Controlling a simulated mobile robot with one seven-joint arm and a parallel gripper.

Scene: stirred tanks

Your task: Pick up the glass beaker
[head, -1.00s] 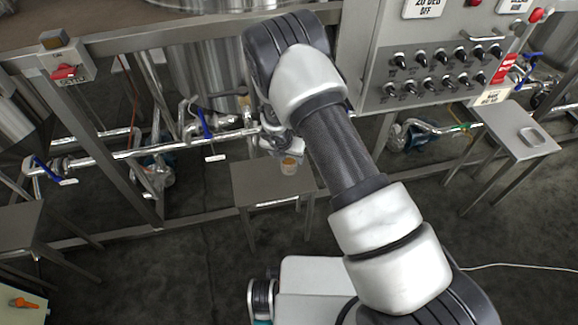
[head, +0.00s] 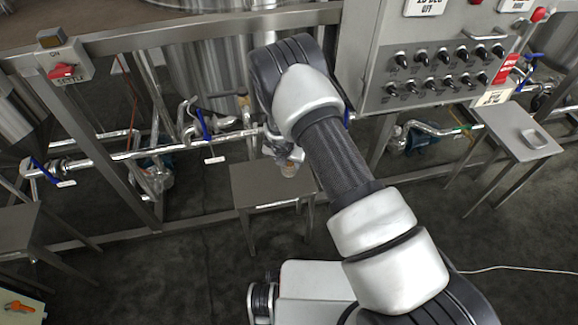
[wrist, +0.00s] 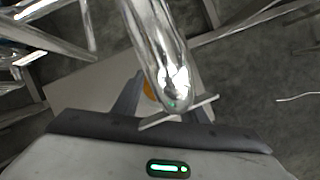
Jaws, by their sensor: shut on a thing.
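The glass beaker (head: 289,171) is a small clear vessel with orange contents, seen at the right part of the small metal table (head: 255,184) in the head view. My gripper (head: 287,158) is at the beaker, partly covering it from above. In the wrist view the two dark fingers of my gripper (wrist: 160,92) stand either side of the beaker, whose orange (wrist: 148,90) shows between them. The gripper is shut on the beaker. Most of the beaker is hidden behind a shiny metal part; I cannot tell if it touches the tabletop.
In the wrist view a shiny metal cylinder (wrist: 158,45) lies close in front of the fingers. Pipes with blue-handled valves (head: 203,124) run behind the table. A control panel (head: 430,70) stands at the upper right, and a second table (head: 515,122) below it.

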